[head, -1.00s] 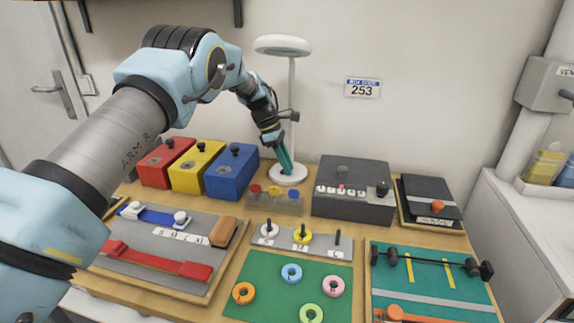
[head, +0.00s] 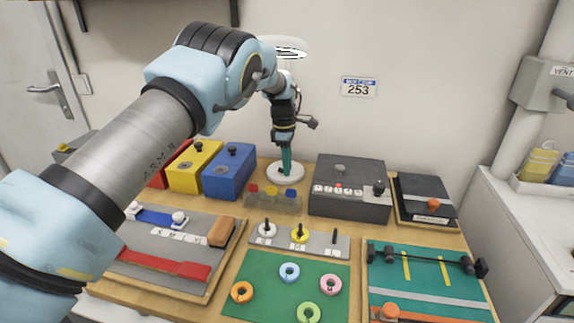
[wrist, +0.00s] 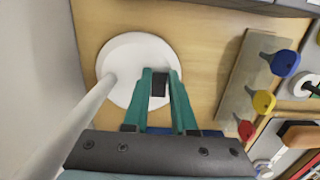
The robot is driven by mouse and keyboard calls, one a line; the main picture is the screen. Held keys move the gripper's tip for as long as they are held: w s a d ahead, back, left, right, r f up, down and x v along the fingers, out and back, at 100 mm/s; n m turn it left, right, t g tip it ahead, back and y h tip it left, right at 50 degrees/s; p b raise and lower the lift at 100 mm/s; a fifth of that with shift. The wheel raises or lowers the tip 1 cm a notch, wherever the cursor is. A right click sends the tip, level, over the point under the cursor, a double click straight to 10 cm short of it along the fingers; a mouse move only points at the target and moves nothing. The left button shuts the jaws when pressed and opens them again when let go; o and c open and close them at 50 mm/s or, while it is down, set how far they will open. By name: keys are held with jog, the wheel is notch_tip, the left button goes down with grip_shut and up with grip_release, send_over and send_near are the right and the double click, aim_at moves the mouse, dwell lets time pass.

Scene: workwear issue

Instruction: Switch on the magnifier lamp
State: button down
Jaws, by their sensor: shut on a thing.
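The magnifier lamp has a round white base (head: 297,179) at the back of the bench and a ring-shaped head (head: 292,47) above, partly behind my arm. Its lens looks bright white with dark streaks. The lamp's base (wrist: 120,57) and white pole (wrist: 82,124) also show in the wrist view. My gripper (head: 286,171) points down at the base beside the pole. In the wrist view its green fingers (wrist: 160,77) are shut on a small dark block, seemingly the lamp switch (wrist: 158,86), on the base. The block's underside is hidden.
Red, yellow and blue boxes (head: 230,171) stand left of the base. A dark control box (head: 350,190) stands right. A clear holder with coloured knobs (head: 272,198) is just in front. A green mat with rings (head: 262,270) lies nearer.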

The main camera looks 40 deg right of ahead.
jog(key=c, duration=0.7)
grip_release()
